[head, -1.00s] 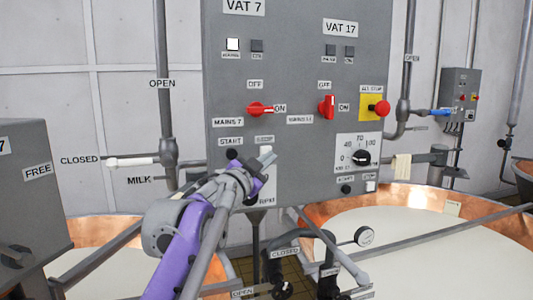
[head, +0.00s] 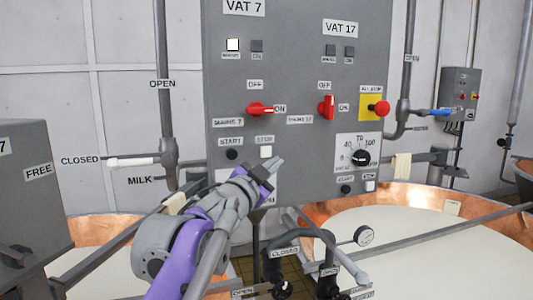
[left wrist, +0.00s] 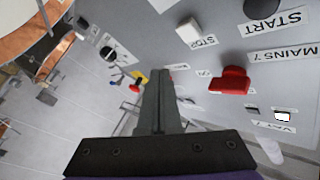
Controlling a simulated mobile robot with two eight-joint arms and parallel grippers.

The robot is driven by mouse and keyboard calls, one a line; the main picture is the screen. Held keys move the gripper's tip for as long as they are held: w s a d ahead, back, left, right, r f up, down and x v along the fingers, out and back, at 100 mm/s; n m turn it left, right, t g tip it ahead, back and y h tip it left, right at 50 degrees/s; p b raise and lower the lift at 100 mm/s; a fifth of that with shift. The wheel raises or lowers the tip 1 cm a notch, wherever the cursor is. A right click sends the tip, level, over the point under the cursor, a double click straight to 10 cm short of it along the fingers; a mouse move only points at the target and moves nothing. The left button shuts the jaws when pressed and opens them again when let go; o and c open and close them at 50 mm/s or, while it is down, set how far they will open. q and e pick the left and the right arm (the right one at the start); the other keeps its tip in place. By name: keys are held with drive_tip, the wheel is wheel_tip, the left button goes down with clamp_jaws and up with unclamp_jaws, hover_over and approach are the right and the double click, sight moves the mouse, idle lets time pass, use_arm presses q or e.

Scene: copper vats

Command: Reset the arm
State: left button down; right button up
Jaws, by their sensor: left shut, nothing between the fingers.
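My left arm comes in from the lower left in the head view. Its gripper (head: 275,167) is at the lower part of the grey control panel (head: 290,70), just below the white STOP button (head: 266,151). In the left wrist view the fingers (left wrist: 159,95) are together with nothing between them. The STOP button (left wrist: 189,31) and the red MAINS 7 switch (left wrist: 233,81) show beyond them, apart from the fingers. My right gripper is not in view.
The panel also carries a black START button (head: 232,154), a second red switch (head: 327,107), a red stop knob (head: 381,107) and a black dial (head: 361,157). Copper vats (head: 420,200) with white liquid stand below.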

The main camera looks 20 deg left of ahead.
use_arm(q)
drive_tip(key=shift+f, duration=0.1)
drive_tip(key=s+a+f+n+g+y, duration=0.2)
drive_tip(key=s+f+n, duration=0.15)
drive_tip(key=f, duration=0.55)
drive_tip(key=s+a+f+n+g+y, duration=0.2)
drive_tip(key=s+f, duration=0.3)
drive_tip(key=f, duration=0.3)
drive_tip(key=s+a+f+n+g+y, duration=0.1)
drive_tip(key=s+f+n+g+y, duration=0.2)
drive_tip(key=f, duration=0.6)
drive_tip(key=s+d+f+g+h, duration=0.1)
drive_tip(key=s+d+f+g, duration=0.1)
drive_tip(key=s+f, duration=0.8)
drive_tip(key=s+d+f+n+g+h, duration=0.1)
drive_tip(key=s+f+g, duration=0.3)
drive_tip(key=s+f, duration=0.5)
wheel_tip(320, 180, down, 4)
drive_tip(key=shift+s+d+r+h, duration=0.1)
drive_tip(key=shift+s+d+h, duration=0.3)
drive_tip(key=shift+d+h, duration=0.25)
